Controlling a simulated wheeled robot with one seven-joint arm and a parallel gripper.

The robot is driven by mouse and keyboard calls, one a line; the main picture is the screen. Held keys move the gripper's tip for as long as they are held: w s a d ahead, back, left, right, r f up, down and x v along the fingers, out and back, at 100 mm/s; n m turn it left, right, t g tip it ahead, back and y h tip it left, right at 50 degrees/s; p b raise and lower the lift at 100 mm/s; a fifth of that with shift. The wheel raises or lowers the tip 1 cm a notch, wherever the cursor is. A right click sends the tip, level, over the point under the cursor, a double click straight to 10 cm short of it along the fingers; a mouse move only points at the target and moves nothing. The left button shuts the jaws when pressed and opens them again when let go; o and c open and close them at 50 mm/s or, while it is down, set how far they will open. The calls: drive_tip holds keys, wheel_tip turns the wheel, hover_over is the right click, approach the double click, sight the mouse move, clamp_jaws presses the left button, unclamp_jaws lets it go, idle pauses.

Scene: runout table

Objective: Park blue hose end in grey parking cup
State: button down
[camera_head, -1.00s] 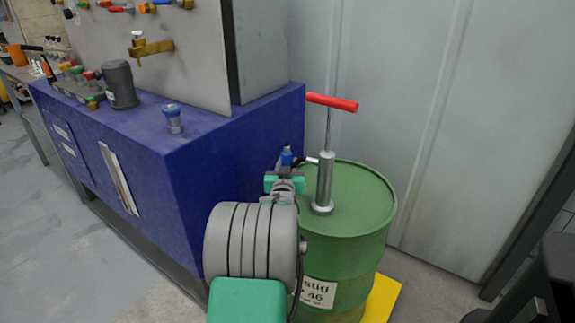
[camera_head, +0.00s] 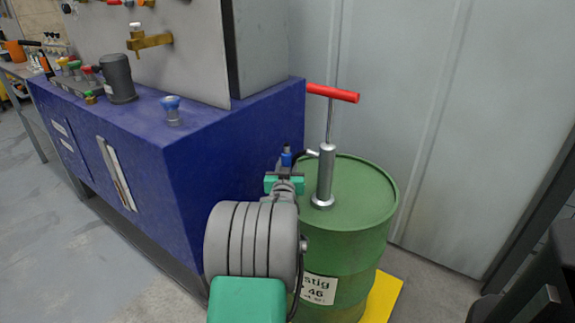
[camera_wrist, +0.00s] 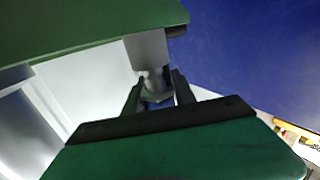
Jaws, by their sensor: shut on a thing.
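The blue hose end (camera_head: 286,157) stands upright in my gripper (camera_head: 285,176), beside the right end of the blue bench and close to the green drum's rim. In the wrist view my gripper's dark fingers (camera_wrist: 159,92) close around a grey and blue piece, mostly hidden by them. A plain dark grey cylinder (camera_head: 117,78) stands on the bench top, apart from my gripper; it looks like the grey parking cup, but I cannot see whether its top is open. A separate blue-topped fitting with a grey base (camera_head: 171,111) stands nearer the bench's front edge.
The green drum (camera_head: 360,200) carries a steel hand pump (camera_head: 325,175) with a red handle (camera_head: 333,92), close to my gripper's right. The bench (camera_head: 240,130) has a grey cabinet behind it with a brass tap (camera_head: 150,42). Bench top between fitting and cabinet is clear.

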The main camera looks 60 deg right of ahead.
drive_tip(key=shift+f+b, duration=0.95)
drive_tip(key=shift+f, duration=0.1)
drive_tip(key=c, duration=0.9)
unclamp_jaws()
drive_tip(key=shift+c, duration=0.2)
drive_tip(key=shift+f, duration=0.1)
drive_tip(key=p+v, duration=0.2)
drive_tip(key=v, duration=0.5)
drive_tip(key=shift+s+a, duration=0.15)
drive_tip(key=shift+a, duration=0.25)
